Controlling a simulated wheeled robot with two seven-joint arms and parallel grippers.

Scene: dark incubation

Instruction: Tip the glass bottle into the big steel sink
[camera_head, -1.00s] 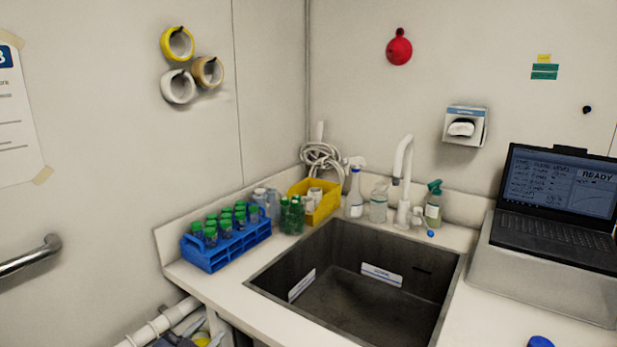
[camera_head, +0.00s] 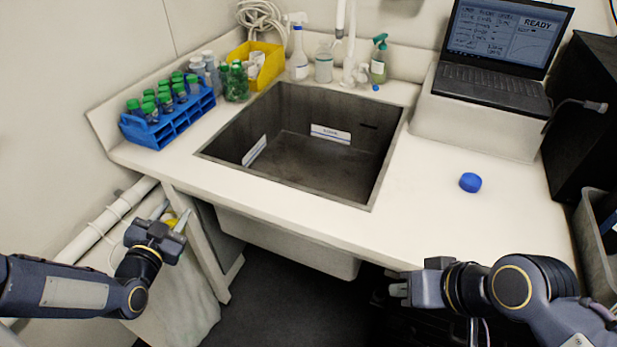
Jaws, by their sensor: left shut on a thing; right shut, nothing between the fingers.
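The big steel sink (camera_head: 290,165) is set into the white counter, dark grey inside, with white labels on its inner walls. My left gripper (camera_head: 172,214) is at the lower left, in front of the counter and left of the sink. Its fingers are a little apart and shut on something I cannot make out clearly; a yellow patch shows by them. I cannot tell whether it is the glass bottle. My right gripper (camera_head: 398,290) is shut and empty near the counter's front edge, right of the sink.
A blue rack (camera_head: 170,128) of green-capped tubes stands left of the sink. A yellow bin (camera_head: 268,72), spray bottle (camera_head: 299,62), clear bottle (camera_head: 324,68) and green-topped bottle (camera_head: 379,65) line the back. A laptop (camera_head: 500,60) and blue cap (camera_head: 470,182) are right. The front right counter is clear.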

